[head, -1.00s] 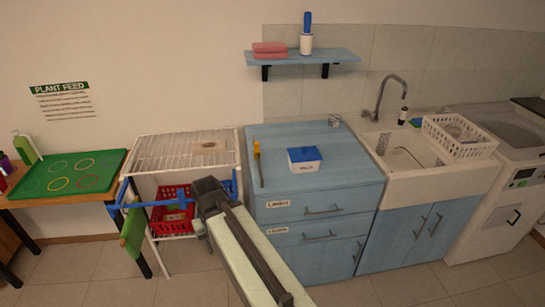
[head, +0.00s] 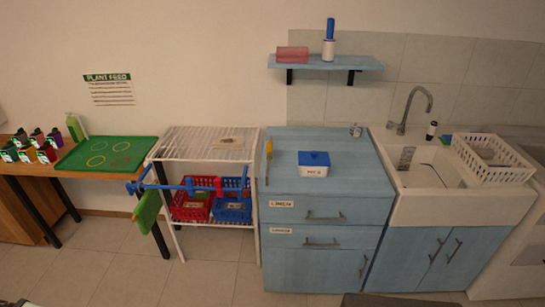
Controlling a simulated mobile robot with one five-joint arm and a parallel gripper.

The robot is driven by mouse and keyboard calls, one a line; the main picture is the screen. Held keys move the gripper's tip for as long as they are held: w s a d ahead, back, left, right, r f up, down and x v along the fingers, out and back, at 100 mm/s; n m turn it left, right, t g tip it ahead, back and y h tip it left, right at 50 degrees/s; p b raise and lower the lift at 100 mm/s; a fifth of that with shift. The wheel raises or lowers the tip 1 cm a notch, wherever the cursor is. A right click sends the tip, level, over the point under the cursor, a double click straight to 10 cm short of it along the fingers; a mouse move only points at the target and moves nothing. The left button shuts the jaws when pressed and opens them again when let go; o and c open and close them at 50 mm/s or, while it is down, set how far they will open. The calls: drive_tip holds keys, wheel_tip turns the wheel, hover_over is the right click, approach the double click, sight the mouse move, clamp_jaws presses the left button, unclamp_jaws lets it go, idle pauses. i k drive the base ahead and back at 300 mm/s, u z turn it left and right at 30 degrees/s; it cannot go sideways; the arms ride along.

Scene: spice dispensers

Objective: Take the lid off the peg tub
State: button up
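The peg tub (head: 313,172) is a small white box with a label too small to read for certain. It stands on the blue cabinet's worktop, left of the sink. Its blue lid (head: 314,158) with a small raised knob sits on top, so the inside is hidden. My gripper is not in view. Only a dark sliver at the bottom edge shows, perhaps part of my arm.
The blue cabinet (head: 325,248) has drawers with handles. A yellow-handled tool (head: 268,160) lies left of the tub. The white rack (head: 207,144) stands left with red (head: 191,206) and blue baskets (head: 232,209). The sink (head: 425,172) and white crate (head: 491,158) are right.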

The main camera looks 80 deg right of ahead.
sight(305, 158)
drive_tip(key=u, duration=0.1)
drive_tip(key=k, duration=1.9)
drive_tip(key=z, duration=0.65)
drive_tip(key=i, duration=0.7)
